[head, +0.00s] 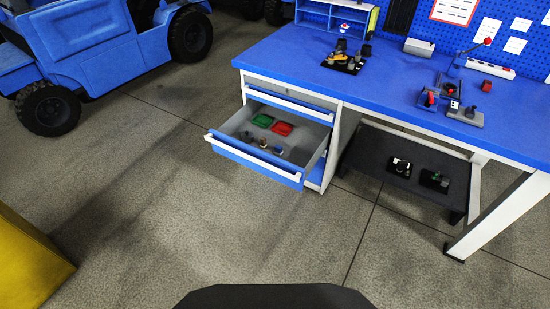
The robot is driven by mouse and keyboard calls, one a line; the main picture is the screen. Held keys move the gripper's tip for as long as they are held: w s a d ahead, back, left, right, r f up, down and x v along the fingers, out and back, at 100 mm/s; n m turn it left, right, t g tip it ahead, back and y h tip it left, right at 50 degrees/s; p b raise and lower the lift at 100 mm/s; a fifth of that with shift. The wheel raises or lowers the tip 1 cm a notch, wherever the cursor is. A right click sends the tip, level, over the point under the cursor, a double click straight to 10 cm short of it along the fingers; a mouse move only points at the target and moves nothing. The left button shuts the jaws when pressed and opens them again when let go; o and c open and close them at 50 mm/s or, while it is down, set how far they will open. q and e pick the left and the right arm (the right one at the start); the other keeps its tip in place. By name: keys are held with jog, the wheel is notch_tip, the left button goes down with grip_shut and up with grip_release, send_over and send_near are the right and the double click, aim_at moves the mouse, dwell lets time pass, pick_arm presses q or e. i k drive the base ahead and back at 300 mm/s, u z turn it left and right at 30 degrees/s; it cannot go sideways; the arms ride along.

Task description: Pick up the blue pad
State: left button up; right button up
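I cannot make out a blue pad in the head view. An open drawer (228,127) of the blue and white workbench holds a flat green pad (263,120) and a flat red pad (282,128) side by side toward its back. Several small objects (263,141) stand near the drawer's front; their kind is too small to tell. The front wall hides part of the drawer floor. Neither of my grippers is in view.
A black low shelf (365,165) bears two small items. A blue vehicle (85,45) stands at left, a yellow block (30,262) at lower left. The floor before the drawer is clear.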

aim_at(277, 150)
jog(key=u, duration=0.85)
jog(key=i, duration=1.5)
jog(key=z, duration=0.3)
